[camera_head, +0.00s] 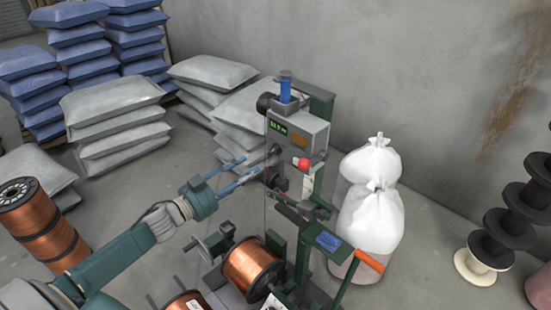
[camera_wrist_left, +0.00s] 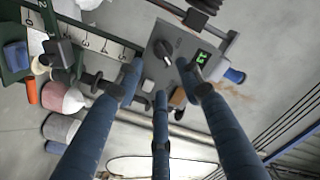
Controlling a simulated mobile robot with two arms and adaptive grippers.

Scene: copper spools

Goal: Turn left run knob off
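The left run knob (camera_wrist_left: 165,51) is a black round knob with a light pointer mark, on the face of a grey control box (camera_wrist_left: 182,37) in the left wrist view. A green display (camera_wrist_left: 202,57) is to its right. In the head view the box (camera_head: 308,133) stands on the green winding machine. My left gripper (camera_head: 251,166) reaches toward its left side. In the left wrist view the blue fingers of my left gripper (camera_wrist_left: 164,76) are spread wide and empty, with the knob between and beyond them. No contact shows. The knob is not clear in the head view. My right gripper is not in view.
A red button (camera_head: 302,164) is on the box's front. A copper spool (camera_head: 252,266) sits below on the machine. White sacks (camera_head: 369,214) stand to the right, stacked grey bags (camera_head: 212,72) behind, and a copper spool stack (camera_head: 42,226) at the left.

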